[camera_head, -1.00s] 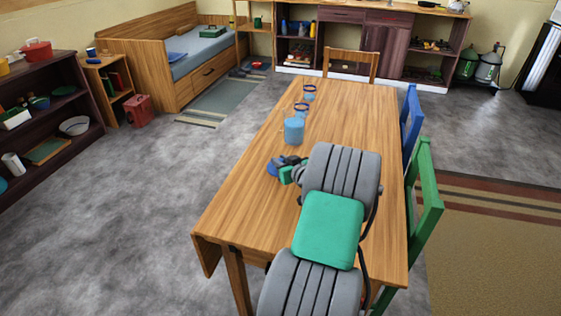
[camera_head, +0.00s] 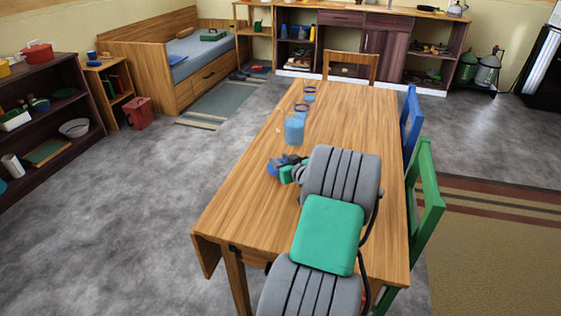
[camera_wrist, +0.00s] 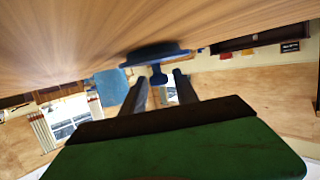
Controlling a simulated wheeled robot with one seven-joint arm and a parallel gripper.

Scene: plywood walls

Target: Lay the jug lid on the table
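The dark blue jug lid (camera_head: 273,168) is at the left side of the wooden table (camera_head: 350,110), beside my gripper (camera_head: 284,171). In the wrist view the lid (camera_wrist: 155,54) appears to lie flat against the table (camera_wrist: 70,40), its knob pointing away from the surface. My gripper (camera_wrist: 162,82) has its two dark fingers apart, one on each side of the knob, with gaps visible. The light blue jug (camera_head: 294,131) stands farther along the table; it also shows in the wrist view (camera_wrist: 108,88).
Two small blue-rimmed cups, one nearer (camera_head: 302,109) and one farther (camera_head: 309,91), stand beyond the jug. A green chair (camera_head: 427,200) and a blue chair (camera_head: 410,120) are at the right side, a wooden chair (camera_head: 349,66) at the far end. The table's right half is clear.

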